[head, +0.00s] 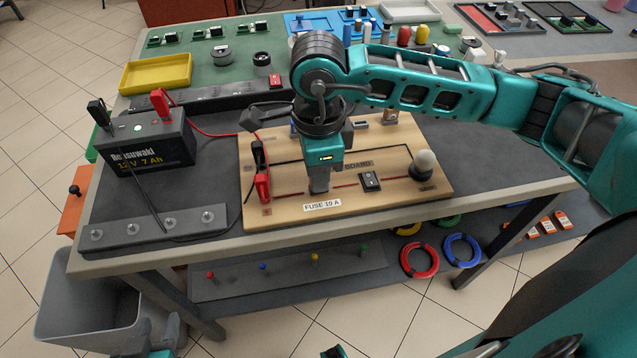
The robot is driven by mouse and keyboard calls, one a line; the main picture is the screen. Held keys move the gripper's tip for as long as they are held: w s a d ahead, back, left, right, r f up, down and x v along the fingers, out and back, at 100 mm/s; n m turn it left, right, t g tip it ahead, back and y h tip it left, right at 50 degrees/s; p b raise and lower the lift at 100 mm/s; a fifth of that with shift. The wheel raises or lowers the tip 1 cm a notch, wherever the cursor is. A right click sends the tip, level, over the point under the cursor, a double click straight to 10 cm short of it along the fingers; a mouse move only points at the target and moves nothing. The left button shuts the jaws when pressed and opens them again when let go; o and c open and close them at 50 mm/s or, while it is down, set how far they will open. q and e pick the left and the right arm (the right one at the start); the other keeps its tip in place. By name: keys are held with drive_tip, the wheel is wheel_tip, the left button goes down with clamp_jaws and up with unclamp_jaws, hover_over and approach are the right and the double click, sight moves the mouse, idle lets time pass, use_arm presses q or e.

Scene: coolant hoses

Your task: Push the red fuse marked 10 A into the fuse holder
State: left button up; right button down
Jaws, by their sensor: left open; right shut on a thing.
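The wooden board (420,190) lies on the workbench, with a label reading FUSE 10 A (322,205) at its front edge. My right gripper (318,188) points down just behind that label, low over the board. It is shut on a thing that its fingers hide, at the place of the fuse. Neither the red fuse nor the fuse holder can be made out under the gripper, so I cannot tell how deep the fuse sits. My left gripper (153,337) is open and empty, low at the bottom left, off the bench and near the grey bin.
A black battery (150,148) stands left of the board, with a red clamp (262,187) at the board's left edge. A rocker switch (370,181) and a white bulb (425,162) stand right of the gripper. A yellow tray (156,73) is behind.

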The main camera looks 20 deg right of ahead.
drive_tip(key=shift+f+b, duration=0.15)
drive_tip(key=shift+b, duration=0.15)
idle(0.5)
drive_tip(key=c, duration=1)
unclamp_jaws()
drive_tip(key=shift+c, duration=0.2)
drive_tip(key=shift+o, duration=0.4)
drive_tip(key=shift+o, duration=1.2)
wheel_tip(320, 180, up, 9)
drive_tip(key=p, duration=0.5)
drive_tip(key=shift+p, duration=0.35)
